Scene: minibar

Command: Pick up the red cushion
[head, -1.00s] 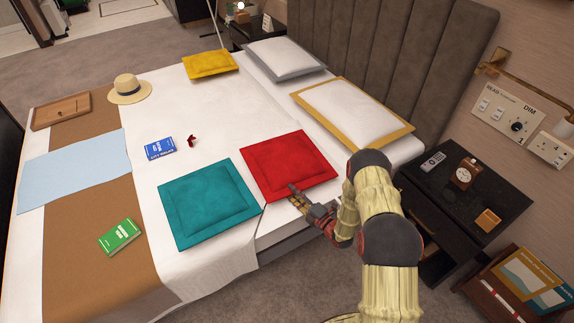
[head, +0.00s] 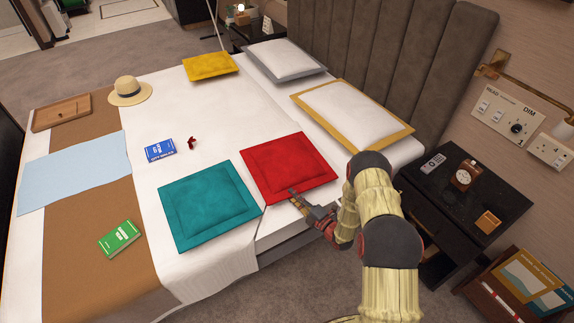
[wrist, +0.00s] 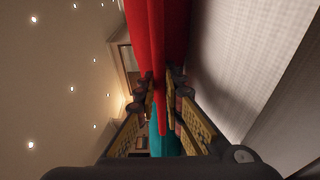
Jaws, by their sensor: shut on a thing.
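The red cushion (head: 288,167) lies on the white bed near its front edge. My gripper (head: 296,198) is at the cushion's near edge. In the wrist view the red cushion (wrist: 158,40) runs down between the two fingers of my gripper (wrist: 161,95). The fingers are shut on its edge, one on each face. The cushion still looks flat on the bed in the head view.
A teal cushion (head: 208,206) lies just left of the red one. A white pillow with a yellow border (head: 350,113) lies behind it.

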